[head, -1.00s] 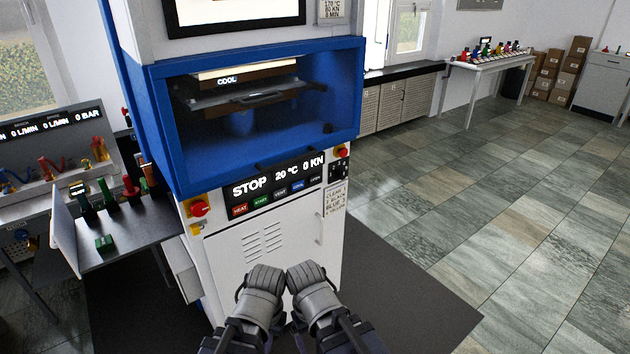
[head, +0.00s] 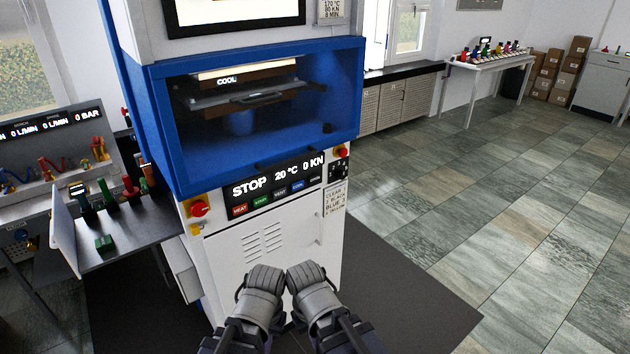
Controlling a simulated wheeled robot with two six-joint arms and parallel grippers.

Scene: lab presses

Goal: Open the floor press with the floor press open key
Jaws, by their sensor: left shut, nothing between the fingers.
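The floor press (head: 352,95) is a tall blue and white machine in front of me. The front panel reads STOP, 20 °C and 0 KN. Below is a row of small keys; the dark one at the right end seems to be the open key (head: 315,180), its label too small to read surely. My left gripper (head: 266,275) and right gripper (head: 305,274) are side by side, low before the white cabinet. Both look shut and empty, apart from the keys.
A red knob (head: 199,208) sits on the press's left front, and a red button (head: 341,151) at the panel's upper right. A side table (head: 140,235) with coloured stamps or handles stands left. The tiled floor (head: 480,200) to the right is clear.

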